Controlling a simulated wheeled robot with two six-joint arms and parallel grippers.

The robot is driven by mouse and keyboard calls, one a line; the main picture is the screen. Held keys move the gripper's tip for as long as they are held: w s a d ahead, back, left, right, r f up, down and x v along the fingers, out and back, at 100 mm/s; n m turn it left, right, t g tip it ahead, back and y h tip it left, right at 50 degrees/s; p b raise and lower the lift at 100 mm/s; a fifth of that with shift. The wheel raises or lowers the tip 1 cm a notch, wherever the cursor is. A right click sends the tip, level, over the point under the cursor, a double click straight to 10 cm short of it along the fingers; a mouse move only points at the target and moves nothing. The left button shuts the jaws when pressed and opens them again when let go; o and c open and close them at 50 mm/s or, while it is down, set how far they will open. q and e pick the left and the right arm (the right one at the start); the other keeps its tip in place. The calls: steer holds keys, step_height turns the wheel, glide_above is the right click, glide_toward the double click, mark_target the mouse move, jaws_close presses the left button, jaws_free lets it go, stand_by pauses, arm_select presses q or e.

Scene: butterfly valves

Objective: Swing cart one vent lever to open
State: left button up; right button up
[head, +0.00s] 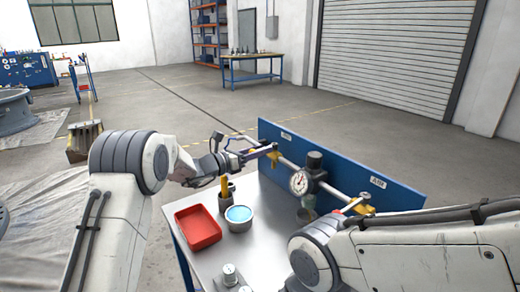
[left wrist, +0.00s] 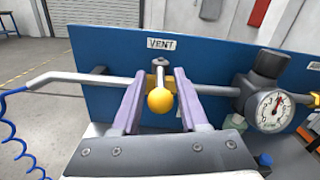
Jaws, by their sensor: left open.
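The vent lever shows in the left wrist view as a yellow ball knob (left wrist: 160,101) on a short stem, below the VENT label (left wrist: 161,43) on the blue panel (left wrist: 100,50). It points from the pipe (left wrist: 100,79) toward the camera, across the pipe's line. My left gripper (left wrist: 160,84) is open, with one purple-grey finger on each side of the lever. Gaps show beside the knob. In the head view, the left gripper (head: 270,151) is at the panel's left end and mostly covers the lever. My right arm shows in the head view, but its gripper does not.
A round gauge (head: 299,182) sits mid-pipe, with another yellow fitting (head: 366,196) farther right. On the metal cart top (head: 262,222) stand a red tray (head: 198,228), a cup of blue liquid (head: 239,217) and a holder with a yellow item (head: 225,188). Open floor lies behind.

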arm_select(q)
steer(key=shift+d, duration=0.1)
jaws_close()
stand_by(1.4)
